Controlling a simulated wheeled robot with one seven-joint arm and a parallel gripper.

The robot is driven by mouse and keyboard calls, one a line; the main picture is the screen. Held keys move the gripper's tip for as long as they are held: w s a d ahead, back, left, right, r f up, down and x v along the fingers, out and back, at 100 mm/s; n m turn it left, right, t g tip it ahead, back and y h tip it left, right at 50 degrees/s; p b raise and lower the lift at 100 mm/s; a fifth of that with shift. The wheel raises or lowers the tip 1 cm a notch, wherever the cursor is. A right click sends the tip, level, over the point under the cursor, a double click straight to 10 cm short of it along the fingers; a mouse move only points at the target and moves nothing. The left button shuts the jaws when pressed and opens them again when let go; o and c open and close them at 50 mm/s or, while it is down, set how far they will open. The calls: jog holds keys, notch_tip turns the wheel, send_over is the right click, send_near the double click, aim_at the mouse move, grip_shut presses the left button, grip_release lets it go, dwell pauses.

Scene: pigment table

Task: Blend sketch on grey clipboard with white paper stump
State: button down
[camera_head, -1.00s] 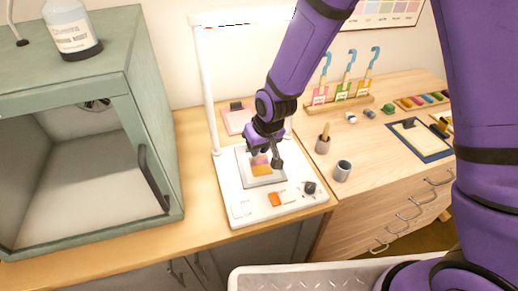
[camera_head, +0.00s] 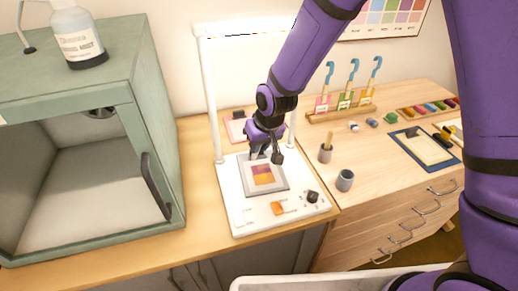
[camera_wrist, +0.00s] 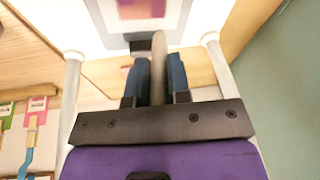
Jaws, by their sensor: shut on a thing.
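The grey clipboard (camera_head: 282,188) lies on the white light stand and holds a sketch (camera_head: 263,175) with purple and orange areas. In the wrist view the clipboard (camera_wrist: 177,28) shows at the top, with its dark clip near the stump. My gripper (camera_head: 264,155) is over the far edge of the clipboard. In the wrist view its two blue-grey fingers (camera_wrist: 157,82) are shut on a pale paper stump (camera_wrist: 158,62), which points toward the clipboard. I cannot tell whether its tip touches the clipboard.
A pink clipboard (camera_head: 235,131) lies behind the stand's post. A blue clipboard (camera_head: 440,156) lies at right. Two small cups (camera_head: 345,181) stand right of the white stand (camera_head: 237,196). A green cabinet (camera_head: 150,110) is at left, and a rack with blue-hooked tools (camera_head: 340,112) stands behind.

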jog(key=shift+r, duration=2.35)
jog(key=shift+w+d+f, duration=0.1)
jog(key=shift+d+f, duration=0.55)
jog(key=shift+f, duration=0.25)
jog(key=shift+w+d+f, duration=0.15)
jog(key=shift+d+f, duration=0.5)
jog(key=shift+f, duration=0.25)
jog(key=shift+w+d+f, duration=0.1)
jog(key=shift+d+f, duration=0.55)
jog(key=shift+f, duration=0.25)
jog(key=shift+f, duration=0.9)
jog(key=shift+s, duration=0.1)
jog(key=shift+s+d, duration=0.2)
jog(key=shift+s, duration=0.85)
jog(key=shift+s+d, duration=0.2)
jog(key=shift+s, duration=0.8)
jog(key=shift+s, duration=0.1)
